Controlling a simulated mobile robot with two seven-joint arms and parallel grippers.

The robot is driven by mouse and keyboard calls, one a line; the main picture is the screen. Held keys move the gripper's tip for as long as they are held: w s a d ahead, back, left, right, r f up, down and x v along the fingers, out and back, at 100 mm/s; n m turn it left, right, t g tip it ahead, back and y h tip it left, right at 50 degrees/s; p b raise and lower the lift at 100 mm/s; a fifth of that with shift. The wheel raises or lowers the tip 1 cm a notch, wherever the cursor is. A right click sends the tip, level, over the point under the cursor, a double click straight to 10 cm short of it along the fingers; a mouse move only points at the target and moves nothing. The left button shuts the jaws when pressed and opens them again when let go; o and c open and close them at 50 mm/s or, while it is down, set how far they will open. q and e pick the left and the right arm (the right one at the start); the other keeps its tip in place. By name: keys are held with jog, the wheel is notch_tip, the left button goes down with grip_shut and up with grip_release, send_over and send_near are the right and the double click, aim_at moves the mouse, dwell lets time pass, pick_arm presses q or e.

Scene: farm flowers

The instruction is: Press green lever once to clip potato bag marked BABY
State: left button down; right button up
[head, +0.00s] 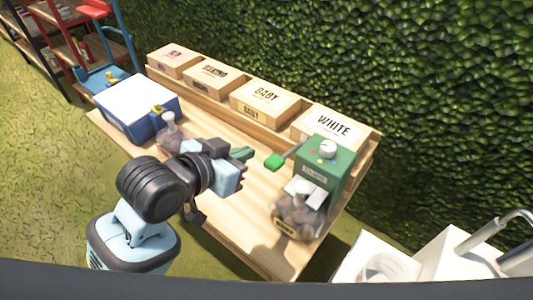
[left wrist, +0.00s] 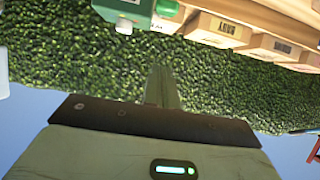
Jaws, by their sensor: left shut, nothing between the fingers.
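The green clipping machine (head: 325,160) stands at the right end of the wooden table. Its green lever (head: 275,161) sticks out to the left. In the left wrist view the shut fingers (left wrist: 162,88) point at the hedge. My right gripper is out of view.
A row of wooden boxes stands along the back, among them BABY (head: 263,95) and WHITE (head: 328,127). A blue crate with a white top (head: 137,103) is at the table's left, with another clear bag (head: 170,132) beside it. A hedge (head: 330,50) rises behind.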

pick_arm(q)
send_over(268, 165)
notch_tip(268, 165, down, 4)
jog(key=shift+w, duration=0.1)
notch_tip(268, 165, down, 3)
jog(key=shift+w+f, duration=0.1)
jog(key=shift+f, duration=0.6)
